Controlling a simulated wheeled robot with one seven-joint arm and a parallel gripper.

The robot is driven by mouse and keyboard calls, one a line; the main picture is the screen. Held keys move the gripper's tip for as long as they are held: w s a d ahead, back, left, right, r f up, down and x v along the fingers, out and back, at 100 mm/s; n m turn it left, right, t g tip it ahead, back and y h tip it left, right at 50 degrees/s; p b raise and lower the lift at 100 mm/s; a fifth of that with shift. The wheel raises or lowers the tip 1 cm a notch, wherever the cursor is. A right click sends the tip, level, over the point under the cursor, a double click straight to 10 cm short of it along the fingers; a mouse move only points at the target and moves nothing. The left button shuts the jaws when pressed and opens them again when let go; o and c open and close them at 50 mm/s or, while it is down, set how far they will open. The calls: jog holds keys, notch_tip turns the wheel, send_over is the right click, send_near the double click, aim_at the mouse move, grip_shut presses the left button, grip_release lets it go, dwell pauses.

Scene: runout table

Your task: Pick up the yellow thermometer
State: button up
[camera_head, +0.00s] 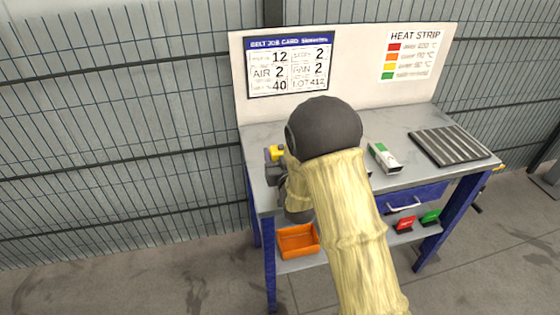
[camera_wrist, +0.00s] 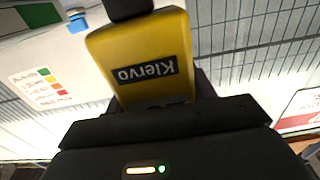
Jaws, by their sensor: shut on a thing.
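The yellow thermometer (camera_wrist: 140,50) fills the upper middle of the wrist view, with a black label reading "Klervo" and a black part at its top. My gripper (camera_wrist: 155,104) is shut on it. In the head view a small yellow piece of the thermometer (camera_head: 277,153) shows above the left part of the workbench, beside my gripper (camera_head: 273,170). My arm hides most of both there. I cannot tell whether the thermometer touches the bench top.
The grey bench (camera_head: 400,122) also holds a green and white box (camera_head: 384,158) and a black ribbed plate (camera_head: 450,146) at the right. A back panel (camera_head: 355,72) stands behind. An orange bin (camera_head: 297,241), a red block (camera_head: 405,224) and a green block (camera_head: 430,216) sit below.

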notch_tip(320, 180, up, 10)
jog(key=shift+r, duration=0.1)
dwell(0.4)
dwell(0.5)
